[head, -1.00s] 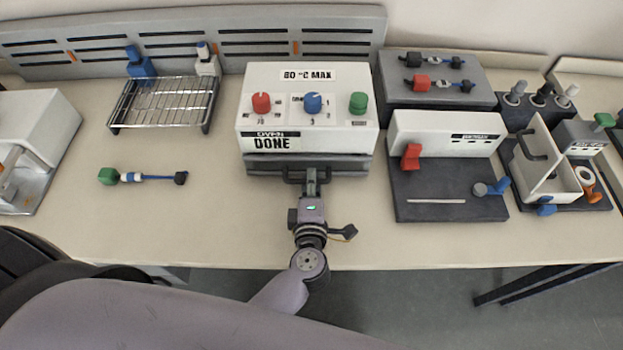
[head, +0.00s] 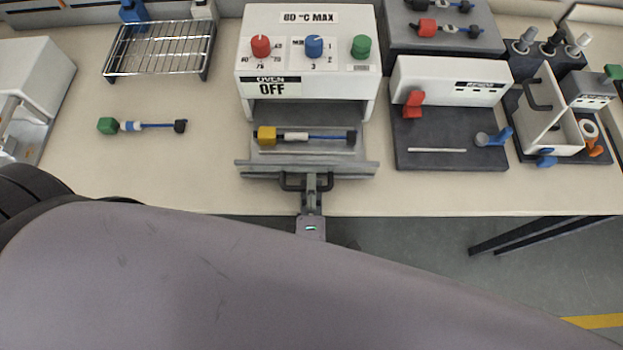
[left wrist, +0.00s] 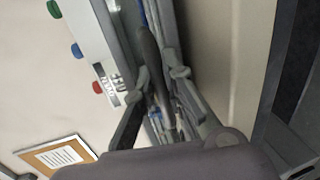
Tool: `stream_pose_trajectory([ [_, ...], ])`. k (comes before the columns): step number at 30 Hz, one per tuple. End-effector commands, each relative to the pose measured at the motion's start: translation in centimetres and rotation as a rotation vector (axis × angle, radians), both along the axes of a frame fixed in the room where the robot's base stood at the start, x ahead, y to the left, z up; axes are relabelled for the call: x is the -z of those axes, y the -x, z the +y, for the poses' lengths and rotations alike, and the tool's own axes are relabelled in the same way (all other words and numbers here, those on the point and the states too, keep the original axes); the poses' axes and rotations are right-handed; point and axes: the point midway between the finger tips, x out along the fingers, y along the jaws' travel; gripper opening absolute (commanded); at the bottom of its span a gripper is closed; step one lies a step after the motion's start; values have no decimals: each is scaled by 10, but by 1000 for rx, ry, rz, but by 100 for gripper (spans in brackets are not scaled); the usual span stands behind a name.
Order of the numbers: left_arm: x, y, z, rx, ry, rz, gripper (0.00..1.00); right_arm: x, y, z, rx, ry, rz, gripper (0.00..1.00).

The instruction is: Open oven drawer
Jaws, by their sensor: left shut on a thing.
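The white oven (head: 306,50) stands on the bench with red, blue and green knobs and a label reading OFF. Its grey drawer (head: 250,170) is pulled out toward me. A part with a yellow end, a white sleeve and a blue rod (head: 310,136) lies in the drawer. My left gripper (head: 309,190) is shut on the dark drawer handle (head: 291,182) at the drawer's front. The left wrist view shows the gripper fingers (left wrist: 155,95) at the handle, with the oven to the upper left. My right gripper is not in view.
A wire rack (head: 160,50) and a green-ended part (head: 142,126) are on the bench to the left. A dark station (head: 430,150) with a red lever stands to the right. My large arm link covers the lower picture.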

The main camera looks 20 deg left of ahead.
Motion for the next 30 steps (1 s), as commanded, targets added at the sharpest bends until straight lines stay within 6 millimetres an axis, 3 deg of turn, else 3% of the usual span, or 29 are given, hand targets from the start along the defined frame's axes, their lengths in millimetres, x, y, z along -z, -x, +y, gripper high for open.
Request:
stream_pose_trajectory([
  [1,1,0,0,1,1,2,0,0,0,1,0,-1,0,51],
  [2,1,0,0,1,1,2,12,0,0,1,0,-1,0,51],
  [10,0,0,0,1,0,0,30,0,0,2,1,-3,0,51],
  [20,-2,-1,0,1,1,-1,31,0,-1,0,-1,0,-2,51],
  [23,-10,-1,0,1,2,-1,31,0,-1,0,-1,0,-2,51],
  [28,-42,-1,0,-3,5,-5,31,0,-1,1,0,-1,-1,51],
  [29,-49,-1,0,-4,4,-6,34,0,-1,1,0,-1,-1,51],
  [30,-58,-1,1,-4,1,-8,43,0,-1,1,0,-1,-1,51],
])
